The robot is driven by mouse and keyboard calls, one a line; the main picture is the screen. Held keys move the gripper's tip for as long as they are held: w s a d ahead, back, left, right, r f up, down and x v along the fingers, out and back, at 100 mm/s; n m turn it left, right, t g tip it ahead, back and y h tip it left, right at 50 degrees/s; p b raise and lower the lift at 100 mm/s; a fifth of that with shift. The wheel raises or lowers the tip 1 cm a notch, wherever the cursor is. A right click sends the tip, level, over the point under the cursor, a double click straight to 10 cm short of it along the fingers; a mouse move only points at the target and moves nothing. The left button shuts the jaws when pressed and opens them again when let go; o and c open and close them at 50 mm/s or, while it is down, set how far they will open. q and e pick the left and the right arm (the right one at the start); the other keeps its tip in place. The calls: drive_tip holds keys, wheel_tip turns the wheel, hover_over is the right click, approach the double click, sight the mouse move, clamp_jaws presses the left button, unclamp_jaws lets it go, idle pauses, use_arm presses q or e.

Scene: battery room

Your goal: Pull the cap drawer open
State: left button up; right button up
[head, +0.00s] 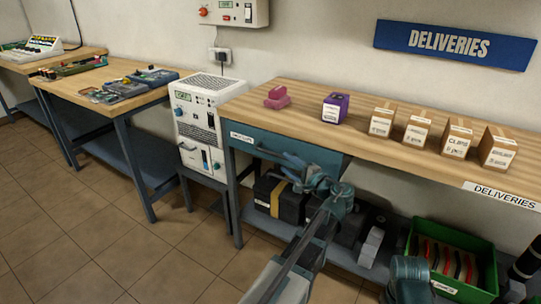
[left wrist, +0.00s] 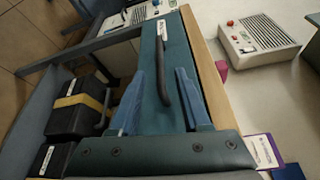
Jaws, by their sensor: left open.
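The cap drawer (head: 262,142) is a teal front under the wooden bench top, with a white label at its left end. It looks shut, flush under the bench. Its dark bar handle (left wrist: 163,80) runs along the drawer front in the left wrist view. My left gripper (head: 308,168) is in front of the drawer near the handle and hides part of the front. In the left wrist view its two blue fingers (left wrist: 160,74) are spread apart, with the handle showing between them. I cannot tell how far the fingertips are from the handle. My right gripper is not visible.
On the bench top (head: 300,121) stand a pink object (head: 278,98), a purple box (head: 336,108) and several cardboard boxes. Black batteries (head: 292,205) and a green crate (head: 452,289) are on the lower shelf. A white charger unit (head: 199,122) stands left of the drawer. The floor in front is clear.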

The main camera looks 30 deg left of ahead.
sight(274, 155)
use_arm(q)
drive_tip(key=x, duration=1)
drive_tip(key=shift+b, duration=0.3)
drive_tip(key=shift+c, duration=0.3)
clamp_jaws()
idle(0.7)
